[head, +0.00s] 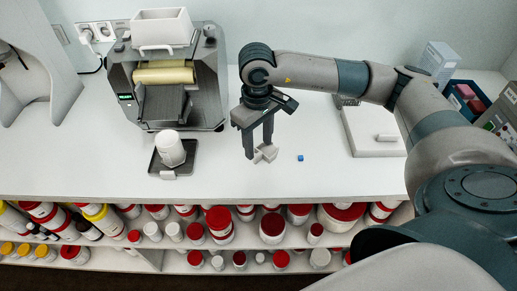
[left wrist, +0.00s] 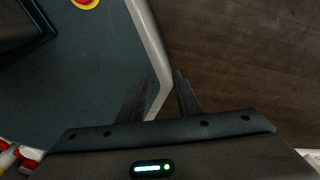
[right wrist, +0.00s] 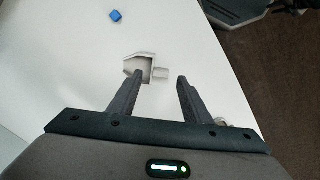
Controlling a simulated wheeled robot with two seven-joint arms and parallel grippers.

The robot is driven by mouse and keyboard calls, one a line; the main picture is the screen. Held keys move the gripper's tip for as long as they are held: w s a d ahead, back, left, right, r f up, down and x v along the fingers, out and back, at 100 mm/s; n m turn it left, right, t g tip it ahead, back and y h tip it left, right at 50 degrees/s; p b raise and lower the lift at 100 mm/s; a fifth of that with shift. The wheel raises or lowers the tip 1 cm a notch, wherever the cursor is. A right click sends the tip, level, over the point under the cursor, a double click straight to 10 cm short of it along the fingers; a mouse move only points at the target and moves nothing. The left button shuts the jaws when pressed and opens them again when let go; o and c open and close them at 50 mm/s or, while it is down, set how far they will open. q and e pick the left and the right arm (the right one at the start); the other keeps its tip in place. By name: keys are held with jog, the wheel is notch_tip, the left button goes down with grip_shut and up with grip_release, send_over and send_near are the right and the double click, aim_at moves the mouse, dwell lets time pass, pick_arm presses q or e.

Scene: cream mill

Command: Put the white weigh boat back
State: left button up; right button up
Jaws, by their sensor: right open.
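The white weigh boat (head: 265,154), a small angular dish with a short spout-like end, lies on the white bench near its front edge. It also shows in the right wrist view (right wrist: 140,66), just beyond the fingertips. My right gripper (head: 259,150) points down at the boat with its fingers apart and empty; the left finger overlaps the boat's near edge in the right wrist view. I cannot tell whether they touch. My left gripper (left wrist: 163,75) is open and empty, over a dark surface with a pale rim and brown floor, away from the bench top.
A small blue cube (head: 300,158) lies right of the boat. A mill (head: 215,85) stands left, with a white jar (head: 170,147) on a dark tray (head: 154,166) before it. A white flat device (head: 365,145) is at right. Shelves of jars run below the bench.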

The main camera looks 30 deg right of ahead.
aim_at(258, 154)
notch_tip(258, 154, up, 5)
jog(key=shift+a+f+b, duration=0.1)
jog(key=shift+f+b, duration=0.1)
jog(key=shift+b, duration=0.7)
pick_arm(q)
jog(key=w+d+f+t+b, duration=0.1)
jog(key=w+d+f, duration=0.1)
jog(key=w, duration=0.3)
jog(key=shift+w+t, duration=0.3)
jog(key=shift+w, duration=0.05)
pick_arm(e)
jog(key=shift+r, duration=2.4)
pick_arm(q)
jog(key=shift+d, duration=0.1)
